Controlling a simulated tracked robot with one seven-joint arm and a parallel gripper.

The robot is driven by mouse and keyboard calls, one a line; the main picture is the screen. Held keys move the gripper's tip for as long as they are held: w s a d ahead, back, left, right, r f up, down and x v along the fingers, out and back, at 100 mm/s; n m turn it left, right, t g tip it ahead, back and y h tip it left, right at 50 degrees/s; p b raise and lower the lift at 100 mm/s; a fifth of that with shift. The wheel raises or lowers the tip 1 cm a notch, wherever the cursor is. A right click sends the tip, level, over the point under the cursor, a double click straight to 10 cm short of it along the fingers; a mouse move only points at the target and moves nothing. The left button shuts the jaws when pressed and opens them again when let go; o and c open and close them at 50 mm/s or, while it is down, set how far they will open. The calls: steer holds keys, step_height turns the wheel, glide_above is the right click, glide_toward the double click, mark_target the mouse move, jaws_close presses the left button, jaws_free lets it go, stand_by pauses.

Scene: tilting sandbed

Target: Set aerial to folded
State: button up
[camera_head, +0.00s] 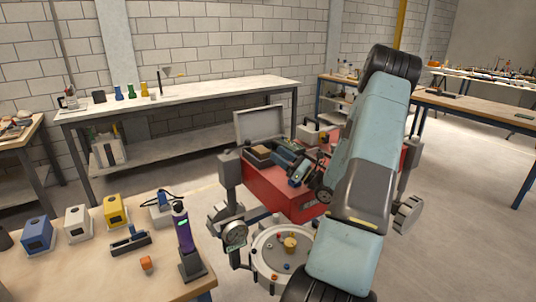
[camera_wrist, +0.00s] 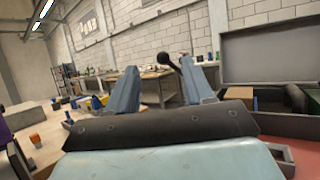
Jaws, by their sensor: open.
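I cannot pick out the aerial with certainty. A dark rod with a black ball end (camera_wrist: 162,59) shows between my gripper's fingers in the wrist view, apart from the left finger and partly behind the right one; I cannot tell what it belongs to. A purple handheld device (camera_head: 183,232) with a green display stands upright in a dark base on the near left table. A purple edge (camera_wrist: 4,134) shows at the wrist view's left border. My gripper (camera_wrist: 160,78) is open, with its two blue fingers wide apart and nothing visibly held. My arm hides it in the head view.
A round pale bed (camera_head: 268,265) with small objects stands beside the near table. A red box (camera_head: 285,197) holds tools under a raised grey lid (camera_head: 259,123). A long bench (camera_head: 220,90) runs along the back wall.

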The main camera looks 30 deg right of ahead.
steer(key=shift+s+d, duration=0.35)
steer(key=shift+s, duration=0.2)
steer(key=shift+s+d, duration=0.35)
steer(key=shift+s, duration=0.2)
steer(key=shift+c, duration=0.2)
